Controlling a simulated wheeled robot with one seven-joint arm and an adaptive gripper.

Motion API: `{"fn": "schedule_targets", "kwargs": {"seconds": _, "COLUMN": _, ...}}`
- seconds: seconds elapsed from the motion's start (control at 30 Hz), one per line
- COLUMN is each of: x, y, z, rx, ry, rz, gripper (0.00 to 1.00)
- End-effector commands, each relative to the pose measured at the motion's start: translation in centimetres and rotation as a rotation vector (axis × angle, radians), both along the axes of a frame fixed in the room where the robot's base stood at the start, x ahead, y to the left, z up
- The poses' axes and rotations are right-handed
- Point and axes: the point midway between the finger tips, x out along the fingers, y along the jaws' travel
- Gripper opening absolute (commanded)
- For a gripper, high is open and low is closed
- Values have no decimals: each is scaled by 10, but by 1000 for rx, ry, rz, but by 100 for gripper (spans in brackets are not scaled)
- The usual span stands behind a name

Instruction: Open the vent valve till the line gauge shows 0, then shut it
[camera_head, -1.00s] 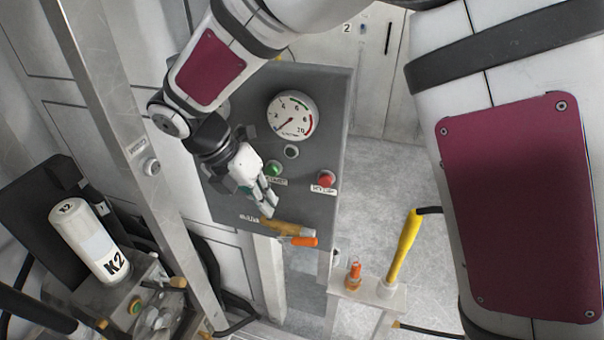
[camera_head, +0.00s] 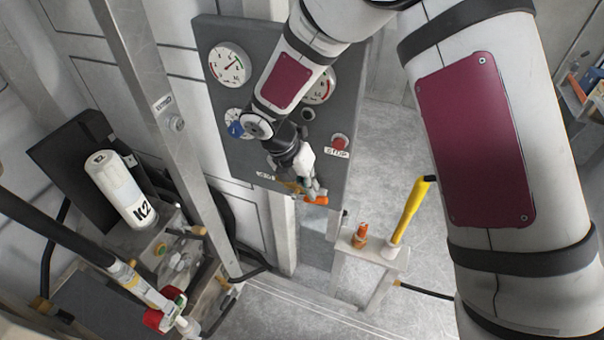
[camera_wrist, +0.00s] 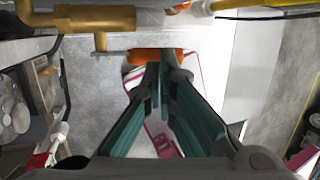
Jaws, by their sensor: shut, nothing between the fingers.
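The vent valve, a brass body (camera_head: 287,187) with an orange lever grip (camera_head: 317,201), sits at the grey panel's lower edge. In the wrist view, the brass body (camera_wrist: 85,18) is at upper left and the orange grip (camera_wrist: 156,55) lies sideways just beyond my fingertips. My gripper (camera_head: 314,188) is shut and empty, close to the grip; I cannot tell whether they touch. I cannot tell which is the line gauge.
The grey panel (camera_head: 355,85) also carries a red STOP button (camera_head: 339,142) and a blue part (camera_head: 235,124). A yellow lever (camera_head: 409,212) stands on a small stand to the right. A white K2 cylinder (camera_head: 121,187) is at left. Open floor lies right of the panel.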

Motion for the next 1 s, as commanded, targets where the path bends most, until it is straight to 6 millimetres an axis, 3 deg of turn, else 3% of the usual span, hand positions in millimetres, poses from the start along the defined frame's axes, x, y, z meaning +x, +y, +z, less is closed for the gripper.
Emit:
{"fn": "schedule_targets", "kwargs": {"seconds": 0.2, "x": 1, "y": -6, "z": -16, "rx": 0, "ry": -1, "rz": -2, "gripper": 0}}
{"fn": "schedule_targets", "kwargs": {"seconds": 0.67, "x": 2, "y": -8, "z": -18, "rx": 11, "ry": -6, "rz": -1, "gripper": 0}}
{"fn": "schedule_targets", "kwargs": {"seconds": 1.0, "x": -3, "y": -19, "z": -29, "rx": 185, "ry": -69, "rz": -2, "gripper": 0}}
